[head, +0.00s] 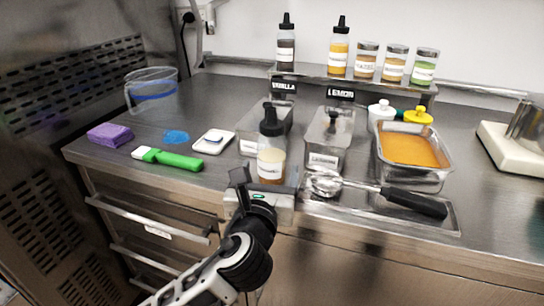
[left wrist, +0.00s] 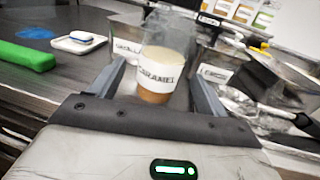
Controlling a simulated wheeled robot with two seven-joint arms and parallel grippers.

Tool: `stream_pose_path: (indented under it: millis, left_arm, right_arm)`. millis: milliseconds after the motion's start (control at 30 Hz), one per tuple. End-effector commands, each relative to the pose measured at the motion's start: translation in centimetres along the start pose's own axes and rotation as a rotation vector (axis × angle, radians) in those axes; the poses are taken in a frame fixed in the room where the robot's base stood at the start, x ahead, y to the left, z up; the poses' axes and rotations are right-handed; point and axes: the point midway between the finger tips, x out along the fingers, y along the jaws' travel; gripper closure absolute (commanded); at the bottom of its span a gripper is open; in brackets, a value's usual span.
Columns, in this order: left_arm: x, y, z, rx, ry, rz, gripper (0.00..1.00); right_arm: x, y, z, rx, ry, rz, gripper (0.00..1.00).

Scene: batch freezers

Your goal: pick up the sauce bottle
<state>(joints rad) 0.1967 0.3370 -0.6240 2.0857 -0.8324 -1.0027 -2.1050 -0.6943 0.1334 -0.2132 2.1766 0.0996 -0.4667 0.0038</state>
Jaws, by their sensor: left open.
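The sauce bottle (head: 271,150) has a black cap, a clear body and a label, with pale and brown contents. It stands upright near the front edge of the steel counter. In the left wrist view the bottle (left wrist: 161,68) is labelled CARAMEL and stands between the two fingers. My left gripper (head: 262,183) is open at the lower part of the bottle, and in the left wrist view the gripper (left wrist: 157,88) has a finger on each side of it. I cannot tell whether either finger touches it. The bottle's base is partly hidden by the gripper. My right gripper is not in view.
A labelled steel container (head: 324,145) stands right of the bottle, with a scoop (head: 380,192) on a tray. A pan of orange mix (head: 411,158) sits farther right. A green-handled tool (head: 168,157) and purple cloth (head: 110,134) lie left. Several bottles and jars stand on the rear shelf (head: 352,82).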

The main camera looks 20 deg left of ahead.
Motion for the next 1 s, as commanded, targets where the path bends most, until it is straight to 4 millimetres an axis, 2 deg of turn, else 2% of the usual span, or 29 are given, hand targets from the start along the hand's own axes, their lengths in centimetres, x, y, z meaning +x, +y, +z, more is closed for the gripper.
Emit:
stream_pose_path:
  millis: [133,400,700,867,900,1000]
  left_arm:
    - [1.2,0.0,0.4,0.0,-0.002,0.0,0.24]
    - [4.9,-0.1,0.8,0.0,0.0,0.0,0.24]
    - [5.3,-0.1,0.8,-0.001,0.001,-0.001,0.24]
    - [5.3,-0.1,0.8,0.0,0.001,-0.001,0.68]
    - [5.3,-0.1,0.8,0.0,0.001,-0.001,0.72]
    - [5.3,-0.1,0.9,-0.001,-0.001,-0.002,0.72]
  right_arm:
    - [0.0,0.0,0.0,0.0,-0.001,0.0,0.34]
    - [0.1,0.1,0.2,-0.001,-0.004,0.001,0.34]
    - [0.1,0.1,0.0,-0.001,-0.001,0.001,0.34]
    - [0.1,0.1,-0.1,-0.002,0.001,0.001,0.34]
    - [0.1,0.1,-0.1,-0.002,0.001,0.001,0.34]
    - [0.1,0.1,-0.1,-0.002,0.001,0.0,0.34]
